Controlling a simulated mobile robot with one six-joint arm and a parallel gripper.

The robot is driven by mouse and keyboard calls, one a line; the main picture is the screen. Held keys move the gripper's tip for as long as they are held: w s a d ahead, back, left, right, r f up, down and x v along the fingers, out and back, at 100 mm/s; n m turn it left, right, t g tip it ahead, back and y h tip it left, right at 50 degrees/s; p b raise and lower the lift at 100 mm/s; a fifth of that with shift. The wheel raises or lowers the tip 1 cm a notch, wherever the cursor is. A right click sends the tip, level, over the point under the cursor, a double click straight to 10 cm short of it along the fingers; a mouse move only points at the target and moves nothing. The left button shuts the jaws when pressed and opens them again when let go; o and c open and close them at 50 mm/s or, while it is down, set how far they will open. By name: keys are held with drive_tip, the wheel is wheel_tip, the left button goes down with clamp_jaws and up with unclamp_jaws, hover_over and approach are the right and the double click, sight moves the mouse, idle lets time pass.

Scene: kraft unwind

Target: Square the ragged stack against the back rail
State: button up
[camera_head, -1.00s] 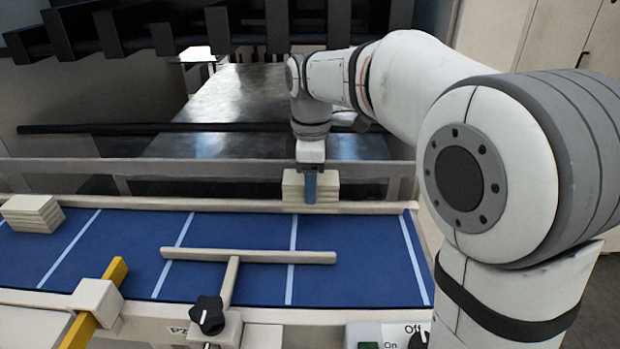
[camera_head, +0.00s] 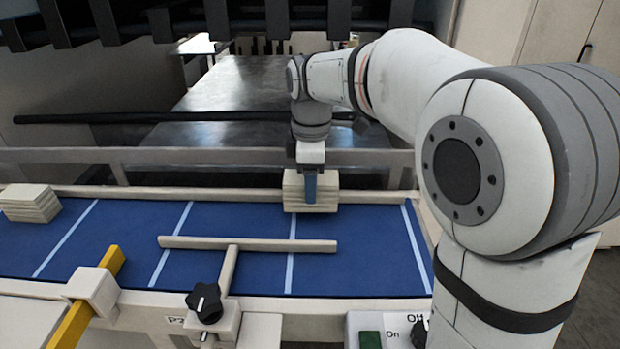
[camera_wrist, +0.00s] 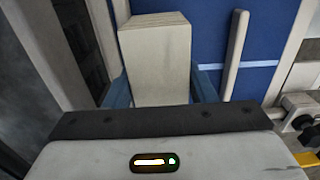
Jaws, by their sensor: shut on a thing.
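A pale stack of several layers (camera_head: 326,190) stands at the far side of the blue belt, with its lower front over the belt and its back near the back rail (camera_head: 240,193). My gripper (camera_head: 311,190) reaches down onto it and is shut on it.
A second pale layered stack (camera_head: 28,203) sits at the far left of the belt (camera_head: 130,235). A T-shaped beige bar (camera_head: 247,244) stands across the belt in front of my gripper. A black knob (camera_head: 203,302) and yellow bar (camera_head: 88,297) are at the near edge.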

drive_tip(key=shift+f, duration=0.2)
drive_tip(key=shift+s+f+b, duration=0.1)
drive_tip(key=shift+s+b, duration=0.2)
drive_tip(key=shift+s, duration=0.5)
idle(0.7)
drive_tip(key=o, duration=1.2)
drive_tip(key=shift+c, duration=0.2)
